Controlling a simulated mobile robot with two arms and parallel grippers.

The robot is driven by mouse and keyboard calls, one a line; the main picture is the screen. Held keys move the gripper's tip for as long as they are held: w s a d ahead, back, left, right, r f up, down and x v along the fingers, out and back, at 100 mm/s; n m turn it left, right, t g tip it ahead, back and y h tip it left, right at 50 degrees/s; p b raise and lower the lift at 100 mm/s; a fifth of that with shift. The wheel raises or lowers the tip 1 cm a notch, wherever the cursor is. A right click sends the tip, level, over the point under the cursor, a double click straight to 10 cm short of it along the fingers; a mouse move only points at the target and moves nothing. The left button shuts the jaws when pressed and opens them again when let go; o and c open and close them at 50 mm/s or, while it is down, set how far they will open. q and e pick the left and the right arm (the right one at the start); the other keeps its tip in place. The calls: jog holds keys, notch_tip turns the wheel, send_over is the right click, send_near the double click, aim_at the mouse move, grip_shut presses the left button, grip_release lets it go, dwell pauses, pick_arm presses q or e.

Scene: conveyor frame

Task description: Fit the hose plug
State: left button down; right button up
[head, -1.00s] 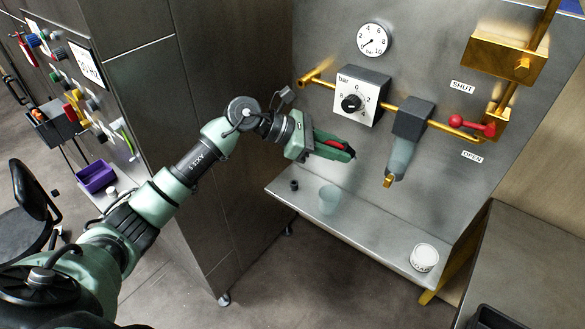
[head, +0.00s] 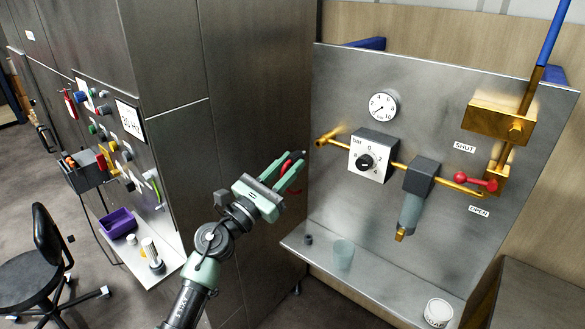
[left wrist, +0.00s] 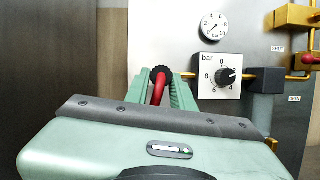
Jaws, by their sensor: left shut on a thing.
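My left gripper (head: 289,172) is shut on a red hose (head: 286,166), which shows as a short curve at the fingers. In the left wrist view the red hose (left wrist: 159,90) runs up between the green fingers to a dark knurled plug (left wrist: 161,72) at their tips. In the head view the gripper appears left of and below the open left end of the brass pipe (head: 326,138) on the steel panel. The plug looks apart from the pipe there. In the left wrist view the fingers and plug cover the pipe's left end. My right gripper is not in view.
The pipe carries a regulator box with a black knob (head: 366,160), a filter (head: 410,212) and a red-handled valve (head: 476,182). A gauge (head: 383,106) is above. A cup (head: 343,254) and a white tub (head: 438,312) stand on the shelf. A dark cabinet (head: 255,110) stands close left.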

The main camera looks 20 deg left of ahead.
pick_arm(q)
jog(key=shift+s, duration=0.2)
jog(key=shift+w+d+f+b, duration=0.1)
jog(key=shift+w+d+b, duration=0.2)
jog(key=shift+w, duration=0.4)
jog(key=shift+w+d+b, duration=0.15)
jog(key=shift+w+b, duration=0.1)
jog(key=shift+w, duration=0.45)
jog(key=shift+w+d, duration=0.35)
jog(key=shift+w, duration=0.45)
jog(key=shift+b, duration=0.3)
jog(key=shift+w, duration=0.15)
jog(key=shift+w+d, duration=0.1)
jog(key=shift+w, duration=0.05)
jog(key=shift+w+d+b, duration=0.2)
jog(key=shift+w+b, duration=0.1)
jog(key=shift+w, duration=0.2)
jog(key=shift+w+d+b, duration=0.15)
jog(key=shift+w+b, duration=0.1)
jog(key=shift+w, duration=0.25)
jog(key=c, duration=1.1)
grip_release()
